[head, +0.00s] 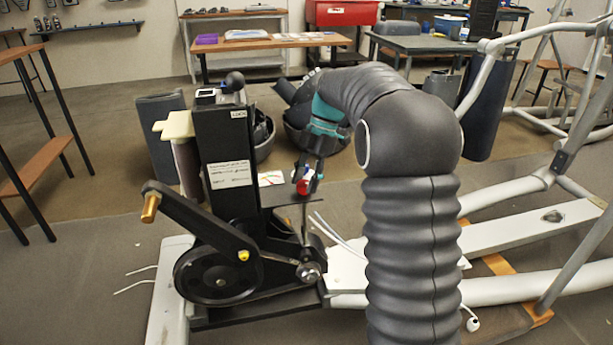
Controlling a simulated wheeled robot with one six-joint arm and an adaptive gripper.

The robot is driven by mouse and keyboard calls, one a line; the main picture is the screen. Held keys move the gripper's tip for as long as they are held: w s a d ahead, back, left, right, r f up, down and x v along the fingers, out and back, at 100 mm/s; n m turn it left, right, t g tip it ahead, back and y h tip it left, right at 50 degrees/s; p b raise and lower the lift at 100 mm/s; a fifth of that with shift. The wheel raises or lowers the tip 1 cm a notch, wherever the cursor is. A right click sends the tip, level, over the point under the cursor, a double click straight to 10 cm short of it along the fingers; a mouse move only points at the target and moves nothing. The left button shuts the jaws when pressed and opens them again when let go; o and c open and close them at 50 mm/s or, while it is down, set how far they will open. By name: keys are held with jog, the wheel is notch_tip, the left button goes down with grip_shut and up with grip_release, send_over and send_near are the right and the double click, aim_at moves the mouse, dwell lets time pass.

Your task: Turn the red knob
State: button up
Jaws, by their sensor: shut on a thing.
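The red knob (303,187) is small, red with a white part, and shows at the middle of the head view, just right of the black upright housing of the elliptical machine (230,150). My gripper (306,178) reaches down to it from above, with its fingers at the knob. The gripper is shut on the red knob. The fingers hide part of the knob, and its exact turn angle cannot be told. My dark ribbed arm fills the centre right of the view.
A crank arm (205,222) and black pulley (218,277) sit at the machine's front left. Pale frame rails (520,232) run to the right. Loose white wires (330,232) lie near the knob. A wooden bench (270,43) stands behind.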

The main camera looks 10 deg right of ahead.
jog(key=shift+f+n, duration=0.1)
jog(key=shift+n, duration=0.3)
jog(key=o, duration=1.1)
jog(key=shift+o, duration=0.2)
jog(key=v, duration=1.2)
jog(key=shift+w, duration=0.25)
jog(key=shift+a, duration=0.1)
